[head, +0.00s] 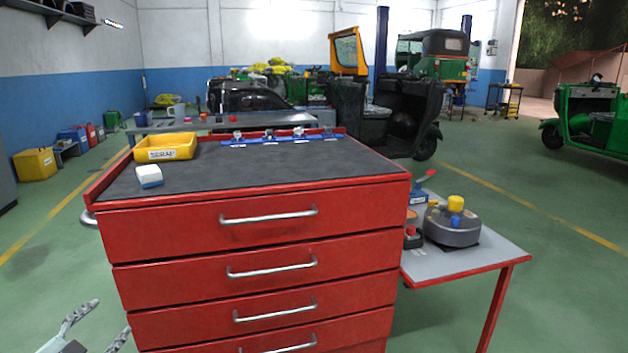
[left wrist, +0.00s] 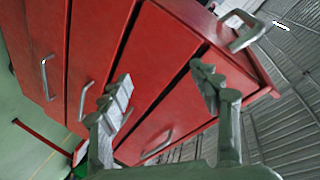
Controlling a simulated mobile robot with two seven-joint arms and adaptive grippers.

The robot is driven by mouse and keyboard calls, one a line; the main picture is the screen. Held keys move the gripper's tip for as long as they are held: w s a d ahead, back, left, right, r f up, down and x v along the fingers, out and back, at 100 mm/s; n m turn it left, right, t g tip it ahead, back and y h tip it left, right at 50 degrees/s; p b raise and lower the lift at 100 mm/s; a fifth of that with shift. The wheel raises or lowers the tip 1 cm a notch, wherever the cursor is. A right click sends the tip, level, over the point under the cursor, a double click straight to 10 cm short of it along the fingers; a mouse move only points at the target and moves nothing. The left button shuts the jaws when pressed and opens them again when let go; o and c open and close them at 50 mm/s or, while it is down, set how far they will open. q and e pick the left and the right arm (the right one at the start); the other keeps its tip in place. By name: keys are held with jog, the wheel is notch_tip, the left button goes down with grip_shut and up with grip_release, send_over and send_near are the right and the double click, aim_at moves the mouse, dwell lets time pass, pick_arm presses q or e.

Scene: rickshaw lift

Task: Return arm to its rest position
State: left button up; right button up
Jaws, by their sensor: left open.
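My left gripper (head: 98,326) is at the lower left of the head view, low beside the left side of the red tool cabinet (head: 265,215). Its fingers are spread and nothing is between them. In the left wrist view the open fingers (left wrist: 162,95) point toward the red cabinet (left wrist: 150,50), with its drawer fronts and metal handles behind them. I cannot tell from these views how far the fingertips are from the cabinet. My right gripper is in neither view.
On the cabinet top are a yellow bin (head: 166,148), a white and blue block (head: 149,176) and a blue rail (head: 285,138). A grey side table (head: 490,255) at right holds a round grey device (head: 452,226). Green floor (head: 50,265) is clear at left.

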pick_arm(q)
jog(key=s+d+f+n+g+y, duration=0.1)
jog(key=s+f+n+g, duration=0.15)
jog(key=f, duration=0.35)
jog(key=s+d+f+n+g+y, duration=0.1)
jog(key=s+f+n, duration=0.1)
jog(key=s+f, duration=0.3)
jog(key=s+d+f+n+g, duration=0.1)
jog(key=s+d+f+g, duration=0.3)
jog(key=s+f, duration=0.5)
jog(key=s+d+f+n+g+h, duration=0.1)
jog(key=s+d+f+g, duration=0.3)
jog(key=s+d+f, duration=0.4)
jog(key=shift+s+d+f+g, duration=0.35)
jog(key=shift+s+d+f, duration=0.05)
jog(key=shift+d, duration=0.2)
jog(key=shift+n, duration=0.25)
